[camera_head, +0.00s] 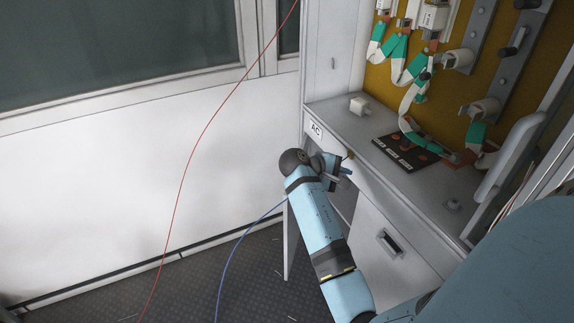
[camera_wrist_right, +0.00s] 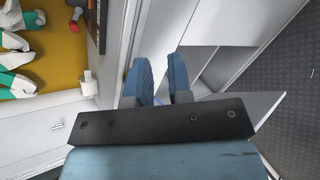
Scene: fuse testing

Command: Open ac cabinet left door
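The AC cabinet, marked by an AC label (camera_head: 315,129) on its top edge, stands right of centre in the head view. Its left door (camera_head: 289,242) shows as a narrow pale panel, swung out from the front. It appears in the wrist view as a grey panel (camera_wrist_right: 266,104) behind the gripper mount. My right gripper (camera_head: 344,172) is at the cabinet front, just below the top edge. Its blue fingers (camera_wrist_right: 160,80) are apart with nothing between them. My left gripper is out of view.
The worktop (camera_head: 345,118) holds a small white block (camera_head: 359,105) and a dark plate (camera_head: 405,153). Teal-and-white parts hang on the yellow back panel (camera_head: 380,80). Red (camera_head: 186,160) and blue (camera_head: 232,252) cables cross the left side. The floor (camera_head: 250,285) there looks open.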

